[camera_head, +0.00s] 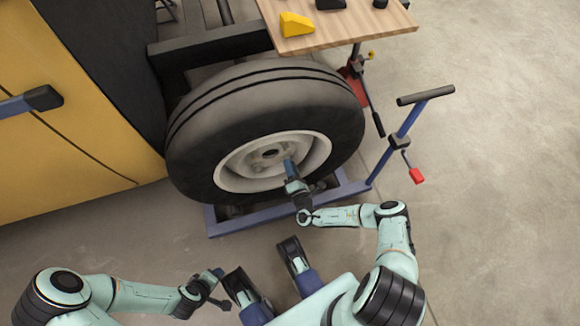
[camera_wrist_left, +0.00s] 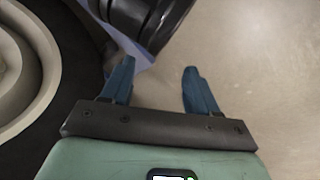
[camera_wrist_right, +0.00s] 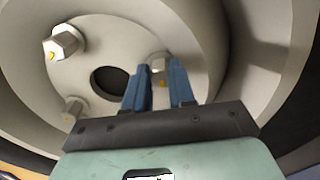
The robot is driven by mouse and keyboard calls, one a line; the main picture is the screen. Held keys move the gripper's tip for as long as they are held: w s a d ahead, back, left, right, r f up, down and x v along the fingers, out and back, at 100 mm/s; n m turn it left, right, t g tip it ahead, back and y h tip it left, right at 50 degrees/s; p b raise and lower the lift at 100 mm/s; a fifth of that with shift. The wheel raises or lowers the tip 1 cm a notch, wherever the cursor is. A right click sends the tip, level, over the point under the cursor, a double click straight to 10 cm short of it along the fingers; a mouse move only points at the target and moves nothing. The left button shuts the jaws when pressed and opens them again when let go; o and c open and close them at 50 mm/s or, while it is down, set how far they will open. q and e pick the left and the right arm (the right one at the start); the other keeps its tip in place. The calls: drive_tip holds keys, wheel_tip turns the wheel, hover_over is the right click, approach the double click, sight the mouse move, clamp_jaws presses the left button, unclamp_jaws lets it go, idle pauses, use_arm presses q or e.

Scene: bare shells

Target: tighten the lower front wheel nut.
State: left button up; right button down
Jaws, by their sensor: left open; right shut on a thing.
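The wheel (camera_head: 268,160) has a black tyre around a pale grey rim and hub. My right gripper (camera_head: 289,164) reaches the right side of its hub in the head view. In the right wrist view my right gripper's blue fingers (camera_wrist_right: 160,68) are shut on a hex wheel nut (camera_wrist_right: 158,62), which they partly cover. Two other nuts show there: a larger-looking upper one (camera_wrist_right: 64,42) and a lower one (camera_wrist_right: 73,108), each with a yellow mark. My left gripper (camera_head: 217,274) is open and empty, low and away from the wheel; its spread fingers show in the left wrist view (camera_wrist_left: 158,80).
A blue wheel dolly (camera_head: 235,226) is under the wheel, with an upright handle (camera_head: 426,95) at right. A wooden bench top (camera_head: 340,29) with a yellow wedge-shaped thing (camera_head: 296,24) overhangs behind. The yellow vehicle body (camera_head: 60,150) stands left. Floor at right is clear.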

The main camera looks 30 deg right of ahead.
use_arm(q)
drive_tip(key=shift+w+a+f+b, duration=0.15)
drive_tip(key=shift+a+f+b, duration=0.15)
drive_tip(key=shift+f+b, duration=0.25)
drive_tip(key=shift+w+a+f+b, duration=0.1)
drive_tip(key=shift+a+f+b, duration=0.25)
drive_tip(key=shift+f, duration=0.35)
drive_tip(key=shift+w+a+f+b, duration=0.15)
drive_tip(key=shift+a+f+b, duration=0.1)
drive_tip(key=shift+f+b, duration=0.3)
use_arm(e)
drive_tip(key=shift+f+m, duration=0.2)
drive_tip(key=shift+m, duration=6)
use_arm(q)
drive_tip(key=shift+f, duration=0.1)
use_arm(e)
drive_tip(key=c, duration=0.9)
unclamp_jaws()
drive_tip(key=shift+c, duration=0.2)
drive_tip(key=shift+a, duration=0.1)
